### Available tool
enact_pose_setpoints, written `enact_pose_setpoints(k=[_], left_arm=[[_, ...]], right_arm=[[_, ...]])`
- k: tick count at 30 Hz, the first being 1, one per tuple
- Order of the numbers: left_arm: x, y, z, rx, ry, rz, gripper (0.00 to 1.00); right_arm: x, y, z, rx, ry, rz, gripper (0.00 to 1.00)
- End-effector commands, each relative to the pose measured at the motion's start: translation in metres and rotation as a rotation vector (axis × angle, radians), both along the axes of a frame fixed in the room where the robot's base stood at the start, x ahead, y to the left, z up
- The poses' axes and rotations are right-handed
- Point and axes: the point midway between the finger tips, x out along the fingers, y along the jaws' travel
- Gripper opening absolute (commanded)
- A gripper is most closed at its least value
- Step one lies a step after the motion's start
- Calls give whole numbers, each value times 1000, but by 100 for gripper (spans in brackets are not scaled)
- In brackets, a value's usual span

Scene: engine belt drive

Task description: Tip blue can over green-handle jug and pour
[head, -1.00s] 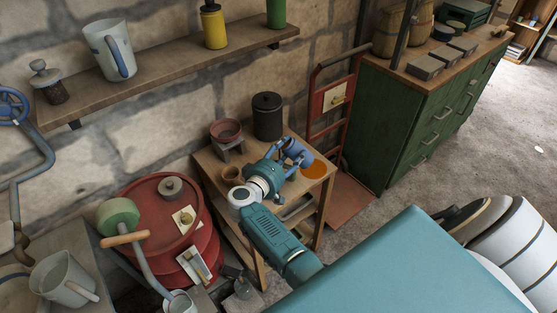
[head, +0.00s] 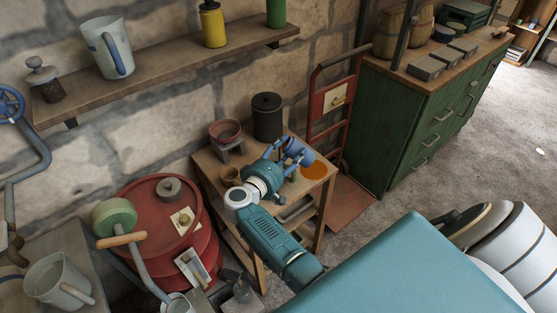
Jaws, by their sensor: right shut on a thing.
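My right gripper (head: 288,152) reaches over the small wooden table, shut on a blue can (head: 301,152). The can is tilted, held above the right part of the tabletop near an orange round patch (head: 314,171). A small green piece shows just below the can, mostly hidden by the gripper; I cannot tell whether it is the green-handle jug's handle. No jug with a clearly green handle can be made out. My left gripper is not in view.
The wooden table (head: 205,163) also bears a dark lidded canister (head: 267,117), a reddish bowl on a stand (head: 226,132) and a small brown cup (head: 230,174). A red drum (head: 150,195) stands to the left, a green cabinet (head: 385,125) to the right.

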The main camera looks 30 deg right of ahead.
Motion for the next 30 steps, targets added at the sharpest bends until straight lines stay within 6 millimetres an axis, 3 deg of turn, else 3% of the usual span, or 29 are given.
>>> enact_pose_setpoints(k=[30], left_arm=[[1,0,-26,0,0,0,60]], right_arm=[[2,1,-3,-80,76,0,0]])
